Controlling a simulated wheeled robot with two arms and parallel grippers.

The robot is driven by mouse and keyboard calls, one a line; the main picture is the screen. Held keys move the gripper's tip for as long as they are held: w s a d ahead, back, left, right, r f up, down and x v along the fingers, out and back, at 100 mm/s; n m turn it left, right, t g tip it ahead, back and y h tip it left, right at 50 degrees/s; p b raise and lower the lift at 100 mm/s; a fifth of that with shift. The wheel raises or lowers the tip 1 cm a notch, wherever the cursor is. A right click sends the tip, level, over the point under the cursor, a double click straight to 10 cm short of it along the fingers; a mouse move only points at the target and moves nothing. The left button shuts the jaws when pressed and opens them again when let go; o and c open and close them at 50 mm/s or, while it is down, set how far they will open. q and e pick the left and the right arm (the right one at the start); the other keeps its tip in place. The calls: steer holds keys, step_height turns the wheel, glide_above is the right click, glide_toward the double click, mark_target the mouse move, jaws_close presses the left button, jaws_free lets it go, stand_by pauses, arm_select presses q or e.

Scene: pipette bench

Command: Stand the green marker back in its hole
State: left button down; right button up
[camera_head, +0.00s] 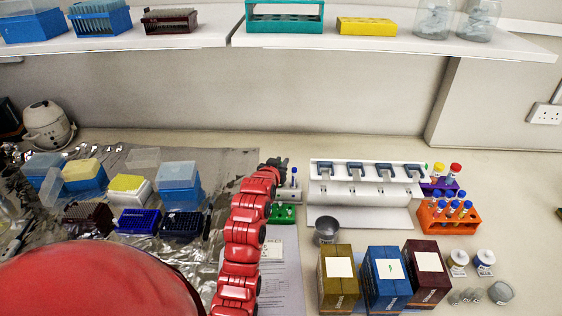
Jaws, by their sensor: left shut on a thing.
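My left gripper (277,163) is at the far end of my red arm, behind the green rack in the picture. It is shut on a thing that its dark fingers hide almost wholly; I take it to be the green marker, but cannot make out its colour. A small pale holder (288,196) stands just below and right of the gripper, partly covered by it. A blue-capped marker (294,174) stands upright in the holder. Its other holes are too small or hidden to tell. My right gripper is not in view.
A green rack (283,214) sits just in front of the holder. A white pipette stand (366,185) is to the right, with a grey cup (327,230) before it. An orange tube rack (448,216) stands further right. Foil with several boxes covers the left bench.

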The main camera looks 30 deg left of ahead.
arm_select(q)
steer(key=shift+f, duration=0.35)
steer(key=c, duration=0.7)
jaws_free()
steer(key=shift+c, duration=0.2)
steer(key=p+v, duration=0.7)
steer(key=v, duration=1)
steer(key=shift+r, duration=0.2)
